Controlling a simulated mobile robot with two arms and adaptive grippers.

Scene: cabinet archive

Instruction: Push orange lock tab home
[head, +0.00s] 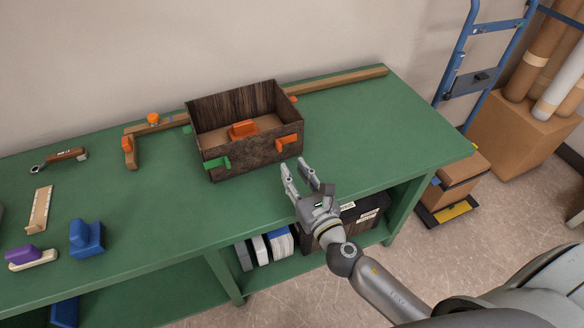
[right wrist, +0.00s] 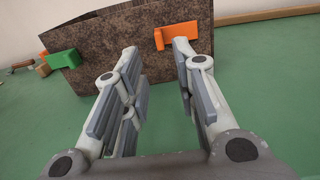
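An orange lock tab (head: 287,143) sticks out from the front wall of a dark brown open box (head: 255,158), near its right end. It also shows in the right wrist view (right wrist: 176,35), at the top, above and between my fingers. A green tab (head: 217,163) sits on the same wall at the left. My right gripper (head: 307,170) is open and empty, just in front of the box's right part and apart from the orange tab. In the right wrist view its two fingers (right wrist: 155,62) stand apart, pointing at the box wall. My left gripper is not in view.
Inside the box is an orange block (head: 242,129). A wooden rail (head: 345,80) runs behind the box. A wooden piece with an orange end (head: 130,152) lies left of it. A blue block (head: 86,238) is at the left. The green tabletop (head: 400,130) is clear at right.

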